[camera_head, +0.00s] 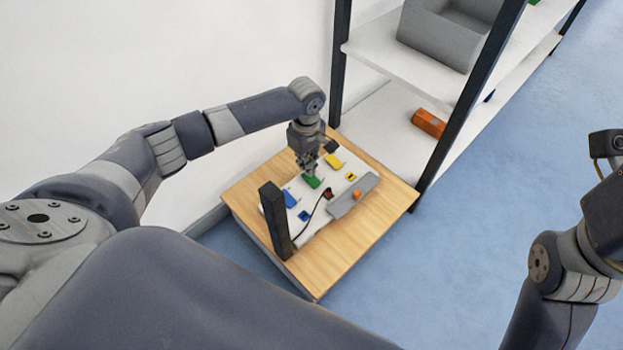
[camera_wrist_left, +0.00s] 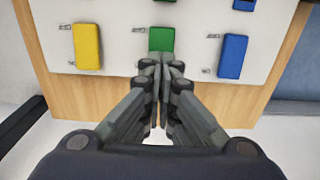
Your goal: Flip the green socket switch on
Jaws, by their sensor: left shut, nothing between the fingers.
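The green socket switch (camera_head: 312,181) sits on a white board on the wooden table, between a yellow and a blue block. My left gripper (camera_head: 308,172) is directly above it, pointing down. In the left wrist view the green switch (camera_wrist_left: 161,40) is at the top centre, and my shut left fingertips (camera_wrist_left: 161,60) are at its near edge, with nothing between them. I cannot tell whether they touch it. The fingers hide its lower part. At the right edge of the head view part of my right arm shows; its fingertips are out of the picture.
The yellow block (camera_wrist_left: 87,46) and blue block (camera_wrist_left: 232,56) flank the switch. A black post (camera_head: 275,222), a black cable and a grey bar (camera_head: 353,195) stand on the wooden table (camera_head: 325,268). A shelf (camera_head: 385,130) with a grey bin (camera_head: 445,35) is behind right.

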